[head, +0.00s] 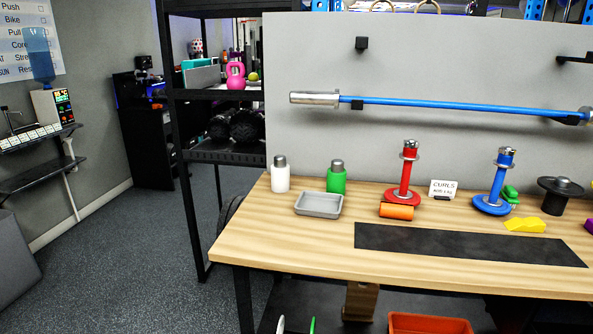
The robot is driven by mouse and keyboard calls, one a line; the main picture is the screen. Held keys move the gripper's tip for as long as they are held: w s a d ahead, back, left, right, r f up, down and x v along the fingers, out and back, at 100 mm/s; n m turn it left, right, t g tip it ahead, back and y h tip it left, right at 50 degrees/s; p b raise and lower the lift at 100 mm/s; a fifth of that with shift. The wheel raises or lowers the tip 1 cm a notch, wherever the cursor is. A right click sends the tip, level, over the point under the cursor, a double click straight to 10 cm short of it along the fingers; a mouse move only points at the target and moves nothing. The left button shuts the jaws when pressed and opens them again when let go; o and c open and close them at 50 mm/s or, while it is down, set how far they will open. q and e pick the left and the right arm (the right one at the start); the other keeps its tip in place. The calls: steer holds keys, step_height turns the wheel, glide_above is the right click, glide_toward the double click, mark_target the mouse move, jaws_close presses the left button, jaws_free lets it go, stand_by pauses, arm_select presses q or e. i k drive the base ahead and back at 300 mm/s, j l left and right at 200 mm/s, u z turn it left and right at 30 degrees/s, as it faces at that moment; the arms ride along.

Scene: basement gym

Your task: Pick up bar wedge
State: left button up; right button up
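A small yellow wedge-shaped block (525,225), which looks like the bar wedge, lies on the wooden bench (300,240) toward the right, just behind the black mat. It lies in front of a black round-topped stand and to the right of the blue post. A purple piece (589,225), cut off by the right picture edge, may be another wedge. Neither of my grippers shows in the head view.
A blue post (494,185), red post (405,180), orange roller (397,211), grey tray (318,204), two bottles and a black stand (558,195) occupy the bench. A blue bar (450,106) hangs behind. The black mat (460,246) is bare. Floor at left is open.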

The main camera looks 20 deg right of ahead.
mark_target(531, 224)
steer(key=l, duration=0.55)
steer(key=k+l, duration=0.1)
steer(key=l, duration=0.45)
steer(key=k+l+u, duration=0.1)
steer(key=l, duration=1)
steer(key=k+l+u, duration=0.1)
steer(key=l, duration=0.45)
steer(key=k+l, duration=0.15)
steer(key=l, duration=0.35)
